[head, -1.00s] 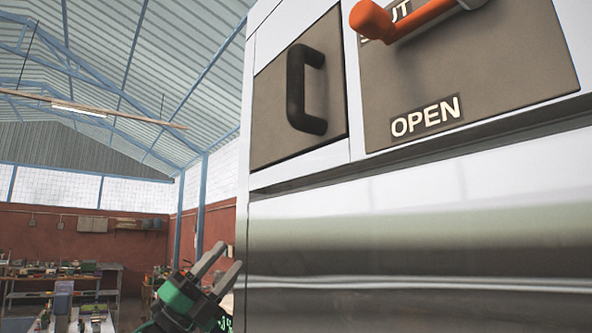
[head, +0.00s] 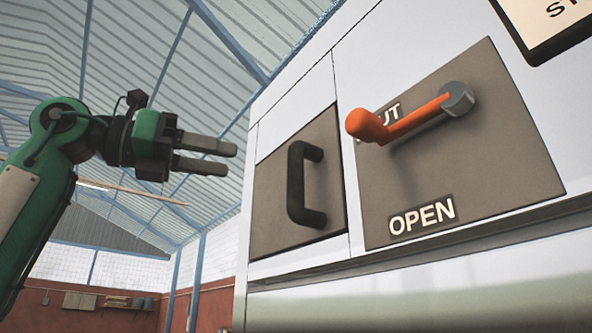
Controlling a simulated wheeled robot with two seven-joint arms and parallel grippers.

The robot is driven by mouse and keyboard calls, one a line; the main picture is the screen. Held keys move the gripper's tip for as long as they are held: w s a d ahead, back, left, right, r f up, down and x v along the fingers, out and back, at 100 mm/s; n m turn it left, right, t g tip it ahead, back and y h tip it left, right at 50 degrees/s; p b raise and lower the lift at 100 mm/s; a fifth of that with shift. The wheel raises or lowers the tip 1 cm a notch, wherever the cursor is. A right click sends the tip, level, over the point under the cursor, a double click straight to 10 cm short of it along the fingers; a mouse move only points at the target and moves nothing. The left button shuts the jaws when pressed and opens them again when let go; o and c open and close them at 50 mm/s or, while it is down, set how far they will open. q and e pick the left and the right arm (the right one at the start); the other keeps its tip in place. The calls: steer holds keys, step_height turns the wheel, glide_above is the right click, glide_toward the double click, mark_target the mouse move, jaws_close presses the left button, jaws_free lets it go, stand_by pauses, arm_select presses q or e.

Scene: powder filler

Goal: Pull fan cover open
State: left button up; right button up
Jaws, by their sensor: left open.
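The fan cover is most likely the brown-grey panel (head: 272,210) with a black U-shaped handle (head: 293,185), on the white machine's front left of centre. The panel looks flush with the machine. My left gripper (head: 232,157) is up in front of and left of the handle, its fingers pointing right with a gap between them. It is open and empty, and appears apart from the handle. My right gripper is not in view.
An orange lever (head: 415,118) sticks out from a second brown panel (head: 500,165) right of the handle, beside a partly hidden label and an "OPEN" label (head: 422,216). A metal ledge (head: 420,250) runs below. Open air lies left of the machine.

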mark_target(295, 173)
arm_select(q)
steer(key=p+x, duration=0.2)
steer(key=x, duration=0.2)
steer(key=p+x, duration=0.2)
steer(key=x, duration=0.2)
steer(key=p+x, duration=0.2)
steer(key=x, duration=0.2)
steer(key=shift+r, duration=0.25)
steer(key=shift+w+d+f+p, duration=0.15)
steer(key=shift+w+d+p, duration=0.2)
steer(key=shift+d, duration=0.25)
steer(key=shift+a, duration=0.1)
jaws_close()
